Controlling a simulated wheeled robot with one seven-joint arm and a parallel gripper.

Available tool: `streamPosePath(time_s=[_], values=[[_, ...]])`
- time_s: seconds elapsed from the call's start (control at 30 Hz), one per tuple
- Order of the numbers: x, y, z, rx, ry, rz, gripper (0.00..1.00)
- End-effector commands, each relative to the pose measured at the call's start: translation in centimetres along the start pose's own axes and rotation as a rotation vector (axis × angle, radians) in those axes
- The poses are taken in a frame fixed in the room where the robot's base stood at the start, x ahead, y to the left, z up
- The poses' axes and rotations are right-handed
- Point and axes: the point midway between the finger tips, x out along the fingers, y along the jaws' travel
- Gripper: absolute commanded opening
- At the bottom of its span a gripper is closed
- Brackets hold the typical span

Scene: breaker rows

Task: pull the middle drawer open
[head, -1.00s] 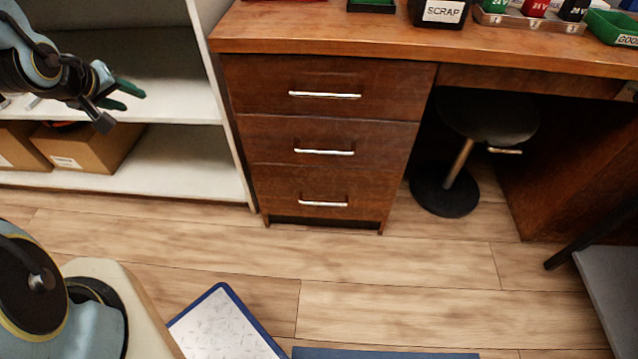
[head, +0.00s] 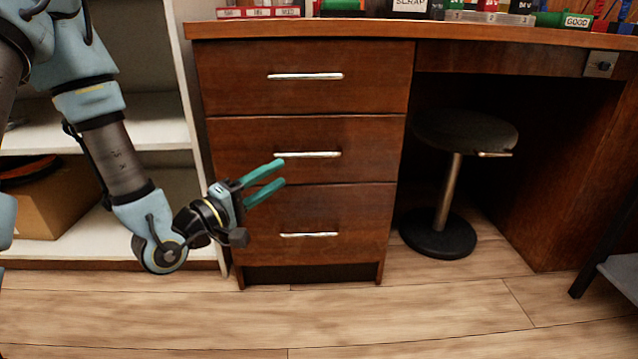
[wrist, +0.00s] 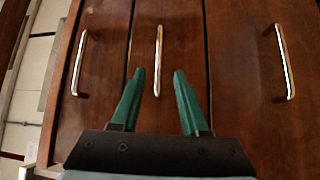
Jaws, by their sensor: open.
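The middle drawer (head: 356,135) is a dark brown wooden front, shut, between the top and bottom drawers of the desk. Its silver bar handle (head: 308,154) runs level across it. My gripper (head: 281,172) has green fingers, open and empty, in front of the drawers just left of and slightly below that handle in the head view. In the wrist view the picture is turned, so the middle handle (wrist: 158,60) stands upright, ahead of the gap between my fingertips (wrist: 157,76). The handle appears beyond the fingertips; contact cannot be told.
The top drawer handle (head: 305,76) and bottom drawer handle (head: 309,235) lie above and below. A white shelf unit (head: 190,120) stands left of the desk. A black stool (head: 438,243) is under the desk at right. The floor (head: 420,300) in front is clear.

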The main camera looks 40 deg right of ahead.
Motion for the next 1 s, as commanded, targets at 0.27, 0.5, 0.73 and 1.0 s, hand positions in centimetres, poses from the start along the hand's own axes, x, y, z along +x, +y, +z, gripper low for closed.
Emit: streamPosePath(time_s=[0.27,0.5,0.73,1.0], values=[[2.3,-0.1,0.4,-0.014,-0.007,0.023,0.45],[6.8,-0.1,0.4,-0.011,-0.006,0.022,0.45],[9.9,0.0,0.4,-0.014,-0.005,0.019,0.45],[10.9,0.2,0.3,-0.015,-0.004,0.017,0.45]])
